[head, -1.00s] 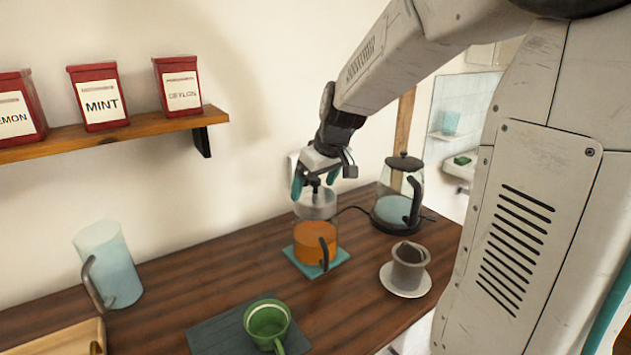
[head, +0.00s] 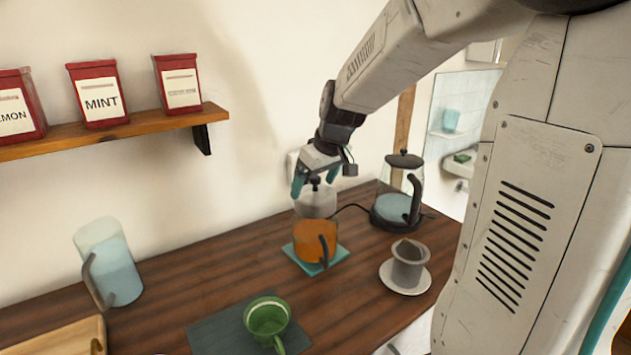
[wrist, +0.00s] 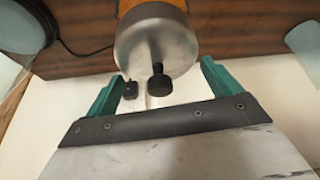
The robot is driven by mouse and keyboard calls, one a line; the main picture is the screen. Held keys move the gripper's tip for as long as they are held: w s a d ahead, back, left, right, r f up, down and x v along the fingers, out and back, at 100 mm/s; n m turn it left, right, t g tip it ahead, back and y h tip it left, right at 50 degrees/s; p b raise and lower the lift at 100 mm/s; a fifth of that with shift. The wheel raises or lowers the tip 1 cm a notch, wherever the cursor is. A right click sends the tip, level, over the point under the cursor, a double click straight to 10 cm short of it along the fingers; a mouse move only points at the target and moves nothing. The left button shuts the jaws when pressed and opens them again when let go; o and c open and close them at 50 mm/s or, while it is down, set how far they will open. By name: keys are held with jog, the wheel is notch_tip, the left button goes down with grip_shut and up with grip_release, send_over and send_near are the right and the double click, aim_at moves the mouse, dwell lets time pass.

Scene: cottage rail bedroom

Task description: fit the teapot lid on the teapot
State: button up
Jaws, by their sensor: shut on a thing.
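The orange teapot (head: 308,241) stands on a teal coaster (head: 340,256), with a dark handle on its near side. The lid (head: 316,204) is a grey metal cylinder with a black knob, directly above the teapot in the head view. My gripper (head: 315,188) points down with its teal fingers at either side of the lid, shut on it. In the wrist view the lid (wrist: 158,45) sits between the fingertips, its knob towards me, with a strip of orange teapot (wrist: 150,5) beyond. I cannot tell whether the lid touches the teapot rim.
A glass kettle (head: 397,205) with a cord stands right of the teapot. A grey cup (head: 408,270) on a saucer is at front right. A green mug (head: 267,322) on a dark mat and a glass jug (head: 115,270) are left. A tin shelf (head: 130,128) hangs above left.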

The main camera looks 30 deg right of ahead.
aim_at(315, 191)
jog(key=shift+f, duration=0.15)
jog(key=shift+f, duration=1.25)
jog(key=shift+f, duration=0.2)
dwell(0.4)
jog(key=o, duration=0.9)
jog(key=shift+c, duration=0.2)
jog(key=shift+v, duration=3.9)
